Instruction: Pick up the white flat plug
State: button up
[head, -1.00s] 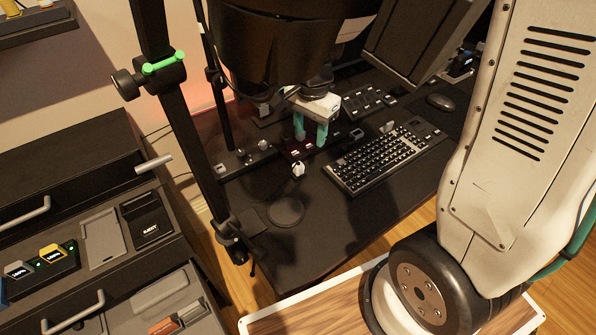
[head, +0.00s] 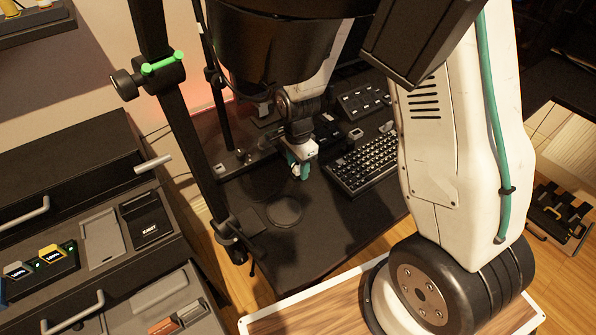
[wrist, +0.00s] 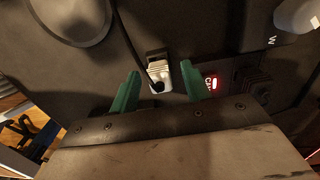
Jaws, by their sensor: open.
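The white flat plug (wrist: 159,72) lies on the dark desk in the wrist view, with a dark cable running from it. My gripper (wrist: 160,70) is open. Its two teal fingers stand on either side of the plug, with visible gaps, so they do not appear to grip it. In the head view my gripper (head: 299,166) is low over the desk, left of the keyboard, and its fingers largely hide the plug. The height of the fingertips over the desk is hard to tell.
A black keyboard (head: 364,163) lies right of my gripper. A round dark disc (head: 285,211) lies in front on the desk (head: 330,225). A small panel with a lit red label (wrist: 213,84) is close beside the right finger. A black upright post (head: 190,130) stands to the left.

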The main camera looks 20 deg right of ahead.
aim_at(298, 164)
jog(key=shift+f, duration=0.1)
jog(key=shift+c, duration=0.4)
grip_shut()
notch_tip(298, 164, up, 9)
jog(key=shift+d, duration=0.3)
jog(key=w+d+n, duration=1)
jog(key=w+n, duration=0.3)
jog(key=n, duration=0.5)
jog(key=shift+w+d, duration=0.25)
jog(key=shift+d, duration=0.1)
